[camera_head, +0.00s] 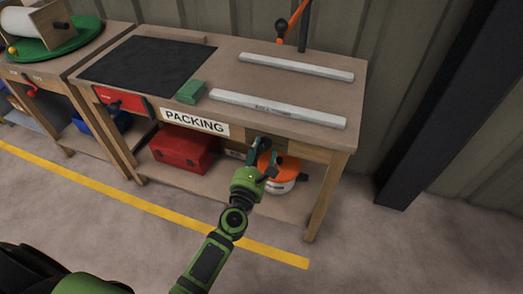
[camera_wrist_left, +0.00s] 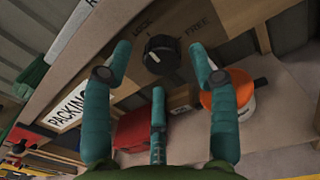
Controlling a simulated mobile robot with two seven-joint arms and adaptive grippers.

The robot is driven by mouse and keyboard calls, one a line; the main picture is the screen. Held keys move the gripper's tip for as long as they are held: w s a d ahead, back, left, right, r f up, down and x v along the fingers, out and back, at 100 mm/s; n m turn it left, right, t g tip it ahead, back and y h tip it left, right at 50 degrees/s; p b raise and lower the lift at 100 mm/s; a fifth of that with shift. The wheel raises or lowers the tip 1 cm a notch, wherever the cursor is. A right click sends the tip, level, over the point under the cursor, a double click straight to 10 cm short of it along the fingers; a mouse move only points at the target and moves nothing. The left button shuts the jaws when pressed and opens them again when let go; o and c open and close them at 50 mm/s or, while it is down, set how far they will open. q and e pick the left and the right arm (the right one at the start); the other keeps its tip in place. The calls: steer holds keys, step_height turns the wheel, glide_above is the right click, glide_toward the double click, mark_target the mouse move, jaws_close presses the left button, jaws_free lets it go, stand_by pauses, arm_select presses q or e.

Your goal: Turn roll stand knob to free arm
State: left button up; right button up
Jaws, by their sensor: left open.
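The black round knob (camera_wrist_left: 160,54) is on the wooden front of the packing bench, with LOCK lettered above left of it and FREE above right in the left wrist view. I cannot tell which word it points at. My left gripper (camera_head: 264,156) is open in front of the bench's right front. In the left wrist view its teal fingers spread around the knob's place in the picture, apart from it, with nothing between them. An orange arm (camera_head: 282,29) by a dark post stands at the bench's back edge. My right gripper is not in view.
The packing bench (camera_head: 225,66) carries two pale bars (camera_head: 296,66), a dark mat (camera_head: 150,64) and a green block (camera_head: 191,91). A red box (camera_head: 183,150) and an orange-lidded pot (camera_head: 281,184) sit on its lower shelf. A dark column (camera_head: 430,110) stands right. Floor in front is clear.

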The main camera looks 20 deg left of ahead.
arm_select(q)
steer(key=shift+w, duration=0.7)
steer(key=c, duration=1.1)
